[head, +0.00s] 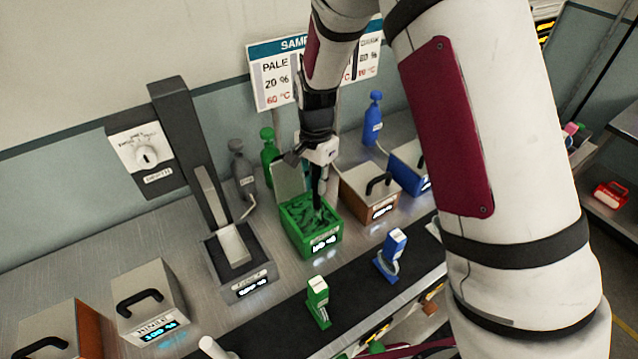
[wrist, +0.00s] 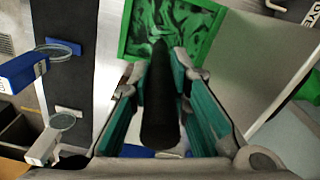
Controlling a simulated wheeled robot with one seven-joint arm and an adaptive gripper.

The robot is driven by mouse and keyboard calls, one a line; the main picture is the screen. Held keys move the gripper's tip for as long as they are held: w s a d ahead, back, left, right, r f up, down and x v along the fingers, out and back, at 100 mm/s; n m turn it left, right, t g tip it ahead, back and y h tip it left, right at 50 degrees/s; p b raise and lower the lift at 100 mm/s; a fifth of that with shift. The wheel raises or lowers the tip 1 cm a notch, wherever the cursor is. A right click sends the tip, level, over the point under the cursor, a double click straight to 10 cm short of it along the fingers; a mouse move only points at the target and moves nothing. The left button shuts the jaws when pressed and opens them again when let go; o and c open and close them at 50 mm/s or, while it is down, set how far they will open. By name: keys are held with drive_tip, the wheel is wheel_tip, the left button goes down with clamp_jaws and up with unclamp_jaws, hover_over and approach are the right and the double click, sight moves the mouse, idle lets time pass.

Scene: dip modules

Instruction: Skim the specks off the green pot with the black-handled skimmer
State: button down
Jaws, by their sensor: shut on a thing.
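The green pot (head: 309,232) stands open in the middle of the bench, with a lit display on its front. Its contents look dark green with lighter streaks; single specks are too small to tell. It also shows at the top of the wrist view (wrist: 128,38). My gripper (head: 319,163) is above the pot, and in the wrist view its teal-padded fingers (wrist: 163,85) are shut on the black handle of the skimmer (wrist: 159,105). The handle (head: 317,190) points down into the pot. The skimmer's lower end is hidden.
A brown pot with a lid (head: 368,193) stands close to the right, a grey dipping unit (head: 240,262) to the left. Green (head: 267,150) and blue (head: 373,120) bottles stand behind. Green (head: 318,299) and blue (head: 391,252) upright pieces stand on the dark strip in front.

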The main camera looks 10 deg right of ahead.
drive_tip(key=w, duration=0.1)
drive_tip(key=w+a+b, duration=0.1)
drive_tip(key=w, duration=0.1)
drive_tip(key=shift+a, duration=0.15)
idle(0.5)
drive_tip(key=shift+s+a, duration=0.3)
drive_tip(key=shift+a, duration=0.45)
drive_tip(key=shift+s+a, duration=0.3)
drive_tip(key=shift+a, duration=0.45)
drive_tip(key=shift+s, duration=0.15)
drive_tip(key=s+p, duration=0.1)
drive_tip(key=s+d+p, duration=0.1)
drive_tip(key=s, duration=0.1)
drive_tip(key=s+d+p, duration=0.1)
drive_tip(key=shift+s, duration=0.25)
drive_tip(key=shift+d, duration=0.1)
